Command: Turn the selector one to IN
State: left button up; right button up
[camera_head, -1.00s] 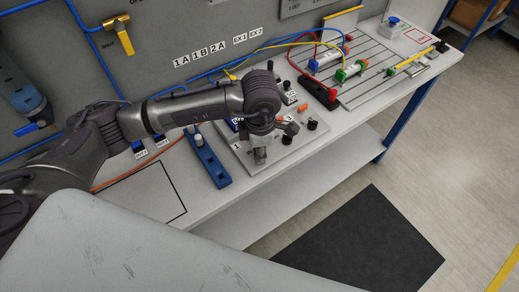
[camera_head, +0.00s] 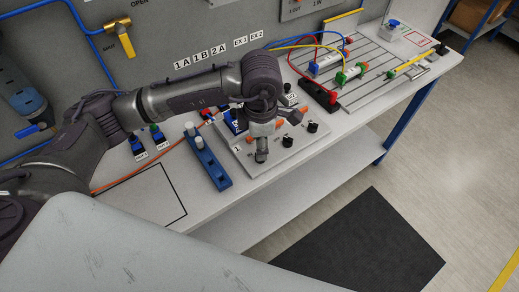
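The selector panel (camera_head: 293,157) is a light grey plate with black knobs on the bench. Two knobs show clearly, one near the front (camera_head: 288,141) and one further right (camera_head: 312,127). A small label "1" (camera_head: 237,149) is at its left edge. My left gripper (camera_head: 262,156) points down over the left part of the panel. Its fingers look close together, but their opening is not clear. The arm and gripper hide part of the panel, so I cannot tell selector one's setting or whether the gripper touches a knob. My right gripper is not in view.
A blue block with white-topped posts (camera_head: 212,167) stands just left of the panel. A black block with red hoses (camera_head: 320,97) and a slotted plate with cylinders (camera_head: 372,88) lie to the right. A black-outlined area (camera_head: 140,200) of the bench is empty.

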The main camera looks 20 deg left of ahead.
pick_arm(q)
notch_tip(320, 180, up, 7)
jog(key=shift+s, duration=0.2)
jog(key=shift+d+f, duration=0.1)
jog(key=shift+d, duration=0.05)
dwell(0.4)
